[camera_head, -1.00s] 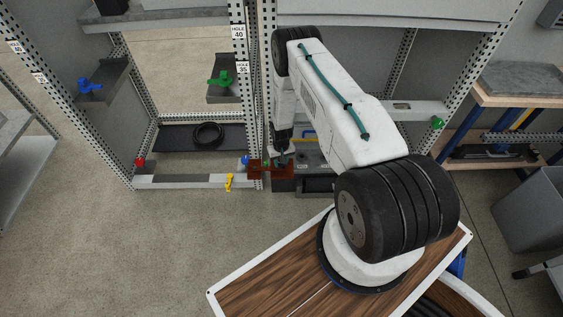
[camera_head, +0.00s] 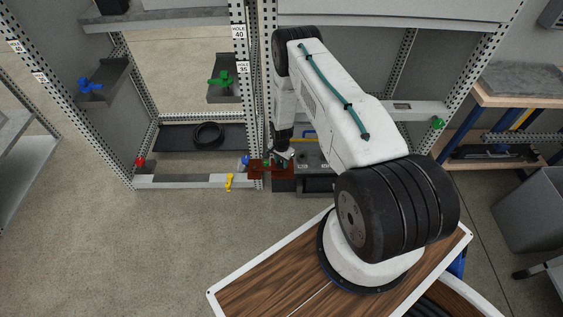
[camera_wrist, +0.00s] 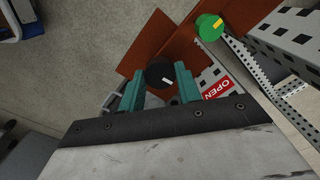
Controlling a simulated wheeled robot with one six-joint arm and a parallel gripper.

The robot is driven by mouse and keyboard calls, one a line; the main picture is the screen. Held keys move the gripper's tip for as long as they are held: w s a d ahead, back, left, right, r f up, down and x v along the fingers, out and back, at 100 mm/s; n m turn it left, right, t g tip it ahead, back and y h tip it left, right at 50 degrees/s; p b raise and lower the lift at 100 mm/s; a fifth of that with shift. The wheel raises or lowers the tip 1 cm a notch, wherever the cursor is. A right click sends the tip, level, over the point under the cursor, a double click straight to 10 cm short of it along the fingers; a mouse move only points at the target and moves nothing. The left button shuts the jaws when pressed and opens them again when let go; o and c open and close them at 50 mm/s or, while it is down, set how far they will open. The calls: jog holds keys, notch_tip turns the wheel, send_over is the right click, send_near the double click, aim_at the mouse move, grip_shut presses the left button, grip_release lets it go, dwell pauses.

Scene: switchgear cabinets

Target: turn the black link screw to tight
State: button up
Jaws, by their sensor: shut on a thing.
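The black link screw (camera_wrist: 159,75) is a round black knob with a small pale mark on its top, on the red-brown link plate (camera_wrist: 146,42). My gripper (camera_wrist: 159,85) has its two teal fingers on either side of the knob and is shut on it. A green screw (camera_wrist: 208,27) with a yellow mark stands on the plate to the upper right. In the head view my gripper (camera_head: 283,156) points down at the link plate (camera_head: 258,174), and the black screw cannot be made out there.
A perforated post (camera_wrist: 270,65) and a red-and-white OPEN label (camera_wrist: 218,89) are close on the right in the wrist view. In the head view, blue (camera_head: 245,160) and yellow (camera_head: 229,182) handles stand left of the plate. Open floor lies at the front left.

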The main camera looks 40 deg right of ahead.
aim_at(282, 163)
jog(key=m, duration=0.7)
jog(key=shift+d, duration=0.1)
jog(key=m, duration=0.4)
jog(key=shift+m, duration=1.9)
jog(key=o, duration=1)
jog(key=shift+r, duration=3.9)
